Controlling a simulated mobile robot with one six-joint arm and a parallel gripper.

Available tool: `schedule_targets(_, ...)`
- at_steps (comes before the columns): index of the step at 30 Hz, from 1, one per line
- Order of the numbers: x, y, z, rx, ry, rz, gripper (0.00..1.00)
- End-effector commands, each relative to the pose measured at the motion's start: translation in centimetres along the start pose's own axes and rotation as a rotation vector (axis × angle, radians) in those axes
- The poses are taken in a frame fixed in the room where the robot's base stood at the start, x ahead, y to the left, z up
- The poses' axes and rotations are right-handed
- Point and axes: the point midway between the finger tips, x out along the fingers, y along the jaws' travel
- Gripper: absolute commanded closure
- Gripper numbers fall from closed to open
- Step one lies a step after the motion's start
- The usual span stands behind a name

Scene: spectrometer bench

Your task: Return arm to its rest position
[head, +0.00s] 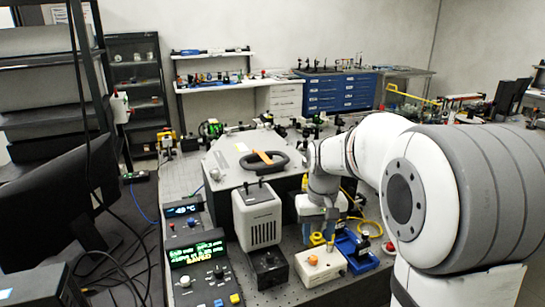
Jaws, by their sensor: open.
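My gripper (322,239) hangs at the end of my white and grey arm, right of the picture's middle, and points down at the bench. Its fingers are small in the picture and show as open, with nothing seen between them. It is above or just behind a white box (321,267) with an orange knob on top. A blue tray (357,262) is just right of the gripper. From this single view I cannot tell whether the fingertips touch anything. My upper arm hides the right part of the bench.
A white vented instrument (258,220) stands left of the gripper. A control unit with a lit display (198,253) is farther left. Behind is a grey housing (240,165) with a dark ring-shaped part on it. Yellow cable lies right of the gripper. A dark monitor (60,205) fills the left.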

Motion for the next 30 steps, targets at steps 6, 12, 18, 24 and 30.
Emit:
schedule_targets(6,-2.4,-0.5,7.0,0.021,0.082,0.005,0.59)
schedule_targets(12,-2.6,-1.0,14.1,0.044,0.163,0.008,0.59)
schedule_targets(18,-1.6,-1.4,18.7,0.059,0.217,0.009,0.59)
schedule_targets(24,-1.1,-1.4,20.0,0.065,0.233,0.01,0.59)
schedule_targets(30,-1.1,-1.4,20.0,0.065,0.233,0.01,0.59)
